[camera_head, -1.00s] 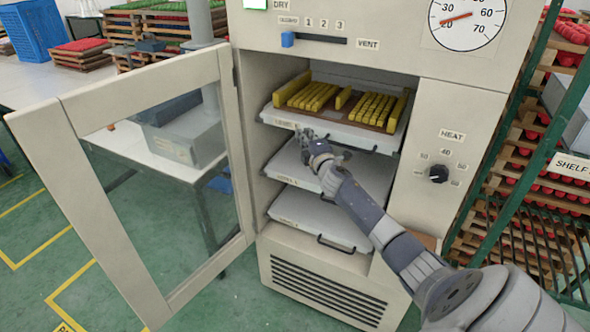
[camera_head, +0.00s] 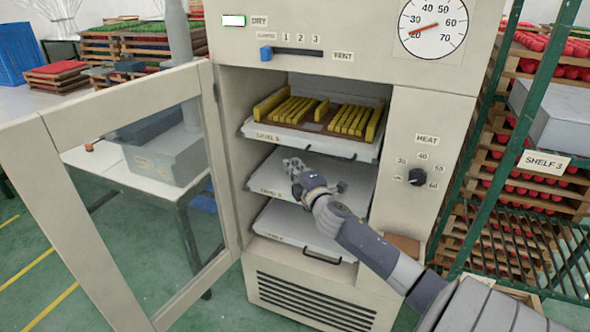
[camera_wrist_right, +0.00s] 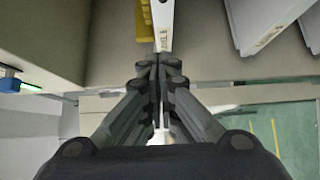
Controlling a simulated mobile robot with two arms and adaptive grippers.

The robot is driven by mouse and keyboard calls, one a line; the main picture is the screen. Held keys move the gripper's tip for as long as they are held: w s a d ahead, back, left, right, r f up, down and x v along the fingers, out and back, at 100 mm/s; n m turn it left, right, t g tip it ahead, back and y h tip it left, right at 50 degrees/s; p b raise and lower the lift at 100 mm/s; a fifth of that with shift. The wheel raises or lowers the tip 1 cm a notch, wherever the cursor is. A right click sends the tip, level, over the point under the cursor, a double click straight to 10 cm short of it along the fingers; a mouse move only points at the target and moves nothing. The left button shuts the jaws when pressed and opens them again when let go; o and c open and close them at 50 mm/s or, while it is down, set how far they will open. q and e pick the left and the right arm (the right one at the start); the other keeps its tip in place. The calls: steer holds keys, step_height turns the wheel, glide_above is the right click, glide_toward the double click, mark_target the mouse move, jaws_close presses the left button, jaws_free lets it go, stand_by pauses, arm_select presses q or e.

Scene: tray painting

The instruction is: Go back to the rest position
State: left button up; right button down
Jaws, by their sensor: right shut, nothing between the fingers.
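My right gripper (camera_head: 294,166) is shut and empty in front of the open drying cabinet (camera_head: 435,120). In the head view it overlaps the middle tray (camera_head: 268,182); I cannot tell how far it is from that tray. The right wrist view shows the closed fingers (camera_wrist_right: 158,62) pointing at the edge of a white labelled tray (camera_wrist_right: 164,22). The top tray (camera_head: 360,150) holds several yellow bars (camera_head: 290,108). The lowest tray (camera_head: 275,222) looks empty. My left gripper is not in view.
The cabinet door (camera_head: 85,195) stands wide open at the left. A green rack labelled Shelf 3 (camera_head: 545,162) stands close on the right. A grey box (camera_head: 165,155) sits on a table behind the door. Green floor shows at the lower left.

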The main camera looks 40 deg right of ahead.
steer(key=shift+s+a, duration=0.1)
steer(key=shift+s, duration=0.2)
